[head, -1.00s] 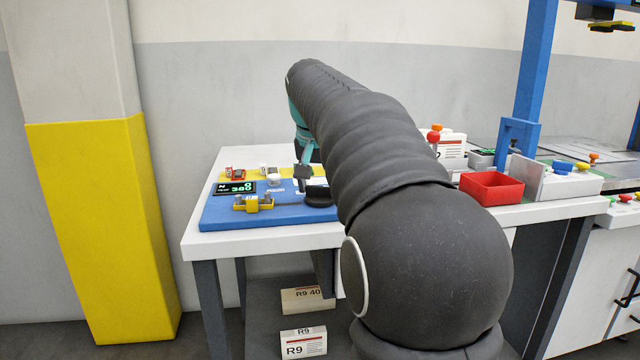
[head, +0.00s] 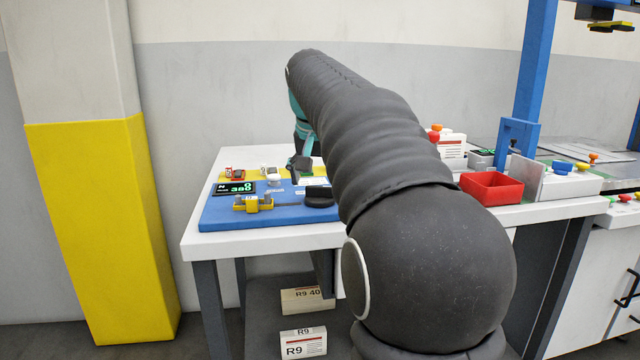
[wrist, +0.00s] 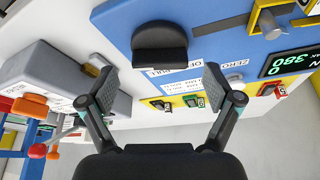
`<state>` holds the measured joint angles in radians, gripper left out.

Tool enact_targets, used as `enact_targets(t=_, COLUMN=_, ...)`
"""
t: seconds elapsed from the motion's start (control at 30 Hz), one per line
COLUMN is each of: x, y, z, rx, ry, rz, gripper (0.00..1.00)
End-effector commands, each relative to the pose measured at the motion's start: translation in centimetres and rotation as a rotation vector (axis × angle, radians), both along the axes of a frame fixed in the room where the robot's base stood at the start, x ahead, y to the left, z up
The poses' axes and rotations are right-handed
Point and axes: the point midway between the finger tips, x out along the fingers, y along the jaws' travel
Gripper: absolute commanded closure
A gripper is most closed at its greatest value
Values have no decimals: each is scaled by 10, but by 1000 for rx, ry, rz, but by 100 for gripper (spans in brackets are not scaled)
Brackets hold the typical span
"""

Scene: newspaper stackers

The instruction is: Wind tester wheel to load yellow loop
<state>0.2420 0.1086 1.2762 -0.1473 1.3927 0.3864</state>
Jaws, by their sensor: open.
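The tester is a blue board (head: 222,214) on a white table; a yellow strip runs along its back. Its dark display (head: 235,188) reads 0 above 380 in green and shows upside down in the wrist view (wrist: 290,62). The black wheel (head: 320,197) sits at the board's right; in the wrist view (wrist: 160,45) it lies beyond my fingertips. My gripper (wrist: 157,88) is open and empty, its fingers apart from the wheel; the head view shows part of it (head: 302,168). A yellow fixture with a grey post (head: 253,203) stands at the front. I cannot make out a yellow loop.
Small red (head: 234,173) and white (head: 268,171) pieces stand at the board's back. A red bin (head: 490,187) and a grey box (wrist: 50,85) are nearby. A yellow-painted pillar (head: 105,230) stands left of the table. My arm hides the table's middle.

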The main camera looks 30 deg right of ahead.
Motion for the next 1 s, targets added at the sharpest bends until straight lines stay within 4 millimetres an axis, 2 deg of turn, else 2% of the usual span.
enact_targets(t=0.3, x=-19, y=14, z=59, rx=-1, ry=-3, rz=0, gripper=10)
enact_targets(t=0.5, x=-28, y=20, z=84, rx=-1, ry=-1, rz=1, gripper=10)
enact_targets(t=0.7, x=-32, y=23, z=95, rx=0, ry=0, rz=0, gripper=10)
enact_targets(t=1.0, x=-32, y=23, z=95, rx=0, ry=0, rz=0, gripper=10)
